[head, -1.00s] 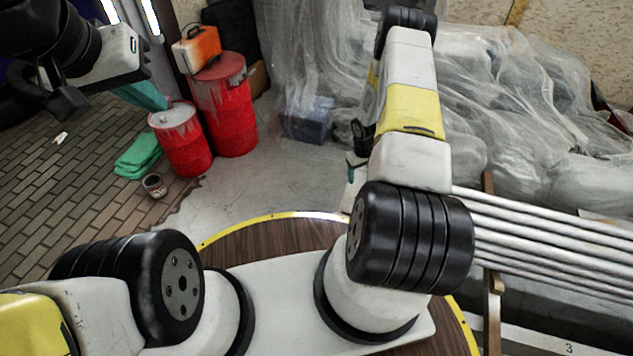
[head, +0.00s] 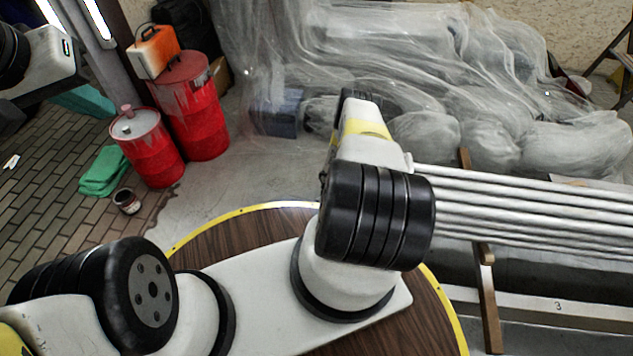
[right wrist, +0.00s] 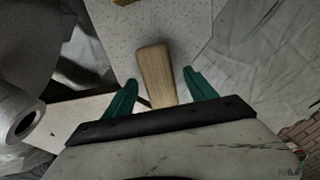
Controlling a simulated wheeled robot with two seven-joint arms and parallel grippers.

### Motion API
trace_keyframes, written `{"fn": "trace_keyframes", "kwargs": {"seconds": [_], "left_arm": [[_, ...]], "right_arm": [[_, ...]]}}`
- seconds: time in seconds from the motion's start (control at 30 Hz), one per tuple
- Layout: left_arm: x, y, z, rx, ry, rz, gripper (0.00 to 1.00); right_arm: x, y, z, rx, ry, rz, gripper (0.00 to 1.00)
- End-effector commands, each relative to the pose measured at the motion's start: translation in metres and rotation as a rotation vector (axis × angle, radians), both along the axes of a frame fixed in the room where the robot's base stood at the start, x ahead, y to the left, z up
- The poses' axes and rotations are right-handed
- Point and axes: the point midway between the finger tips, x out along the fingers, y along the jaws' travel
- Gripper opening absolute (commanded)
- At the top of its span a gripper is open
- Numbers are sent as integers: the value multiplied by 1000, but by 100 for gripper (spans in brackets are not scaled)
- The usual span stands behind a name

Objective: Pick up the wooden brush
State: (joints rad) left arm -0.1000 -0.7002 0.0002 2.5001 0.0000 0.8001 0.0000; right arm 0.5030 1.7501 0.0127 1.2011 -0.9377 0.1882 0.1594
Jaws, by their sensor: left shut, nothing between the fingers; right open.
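The wooden brush (right wrist: 155,75) shows in the right wrist view as a light brown wooden handle over a pale speckled surface. Its lower end is hidden behind my gripper body, and I cannot see bristles. My right gripper (right wrist: 160,88) is open, with its green fingers on either side of the handle and gaps on both sides. In the head view the right gripper and the brush are hidden behind my right arm. My left gripper (head: 9,117) is shut and empty, cut off at the left edge of the head view.
Red drums (head: 192,110) stand at the left, with an orange-and-white container (head: 154,52) on one. A green cloth (head: 103,171) and a small can (head: 127,201) lie on the floor. Plastic sheeting (head: 420,60) covers the back. White pipes (head: 540,205) run along the right.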

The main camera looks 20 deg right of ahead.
Motion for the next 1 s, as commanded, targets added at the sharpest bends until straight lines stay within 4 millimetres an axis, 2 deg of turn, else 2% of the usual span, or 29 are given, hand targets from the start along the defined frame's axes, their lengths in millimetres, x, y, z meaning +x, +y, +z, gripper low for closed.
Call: {"fn": "trace_keyframes", "kwargs": {"seconds": [0.1, 0.3, 0.37, 0.6, 0.67, 1.0], "left_arm": [[0, 0, 0, 0, 0, 0, 0], [0, 0, 0, 0, 0, 0, 0], [0, 0, 0, 0, 0, 0, 0], [0, 0, 0, 0, 0, 0, 0], [0, 0, 0, 0, 0, 0, 0], [0, 0, 0, 0, 0, 0, 0]], "right_arm": [[0, 0, -7, -1, 0, -1, 65], [0, 0, -8, -1, 0, 0, 65], [0, 0, -8, -1, 0, 0, 56], [0, 0, -7, -1, 1, 0, 8], [0, 0, -7, -1, 1, 0, 0], [0, 0, -3, -1, 1, 1, 0]]}}
